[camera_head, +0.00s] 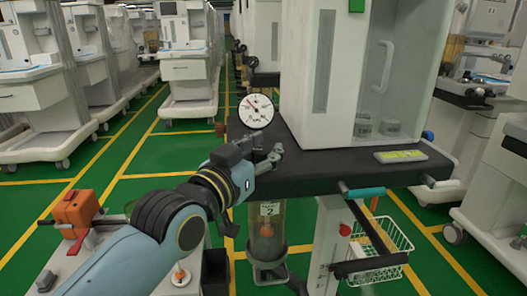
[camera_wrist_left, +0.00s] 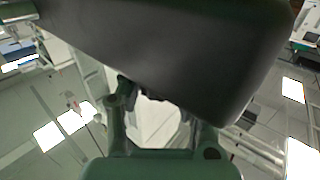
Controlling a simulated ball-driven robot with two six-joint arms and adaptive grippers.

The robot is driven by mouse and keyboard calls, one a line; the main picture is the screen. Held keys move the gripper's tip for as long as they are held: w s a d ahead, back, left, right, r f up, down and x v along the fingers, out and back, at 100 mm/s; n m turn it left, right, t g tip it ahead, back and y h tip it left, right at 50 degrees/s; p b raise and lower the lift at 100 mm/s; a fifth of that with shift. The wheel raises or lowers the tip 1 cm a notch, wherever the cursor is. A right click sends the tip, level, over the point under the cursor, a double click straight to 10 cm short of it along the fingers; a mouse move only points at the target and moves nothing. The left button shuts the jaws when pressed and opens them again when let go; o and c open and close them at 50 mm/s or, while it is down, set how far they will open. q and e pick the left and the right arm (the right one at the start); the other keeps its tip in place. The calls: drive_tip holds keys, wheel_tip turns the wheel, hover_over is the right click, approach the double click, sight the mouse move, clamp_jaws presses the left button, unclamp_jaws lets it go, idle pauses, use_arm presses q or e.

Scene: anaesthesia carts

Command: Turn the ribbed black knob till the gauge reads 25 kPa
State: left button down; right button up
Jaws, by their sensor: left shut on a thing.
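A round white gauge (camera_head: 256,111) with a red-marked needle stands at the left corner of the cart's dark top; its needle points to the upper left, and the figures are too small to read surely. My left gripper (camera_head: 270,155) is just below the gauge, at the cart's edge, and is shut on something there. The ribbed black knob is not clearly visible; the fingers and the wrist cover that place. In the left wrist view, the fingers of my left gripper (camera_wrist_left: 160,105) reach up to the dark cart top (camera_wrist_left: 170,50), with a small dark part between their tips. My right gripper is out of view.
A clear canister (camera_head: 267,225) labelled 2 hangs below the gripper. A white wire basket (camera_head: 380,262) and a teal handle (camera_head: 366,192) are to the right. An orange box (camera_head: 76,211) is at the left. Other carts stand around on green floor.

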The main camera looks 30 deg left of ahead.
sight(263, 149)
use_arm(q)
drive_tip(key=shift+f+n+y+b, duration=0.3)
drive_tip(key=shift+n+y+b, duration=0.1)
drive_tip(key=shift+y+b, duration=0.25)
drive_tip(key=shift+s+r+n+y, duration=0.1)
drive_tip(key=shift+n+y, duration=0.2)
drive_tip(key=shift+y, duration=0.15)
drive_tip(key=c, duration=0.9)
unclamp_jaws()
drive_tip(key=shift+s+r, duration=0.1)
drive_tip(key=shift+r, duration=0.05)
drive_tip(key=shift+o, duration=0.2)
drive_tip(key=shift+r, duration=0.1)
wheel_tip(263, 149, up, 10)
drive_tip(key=shift+f, duration=0.1)
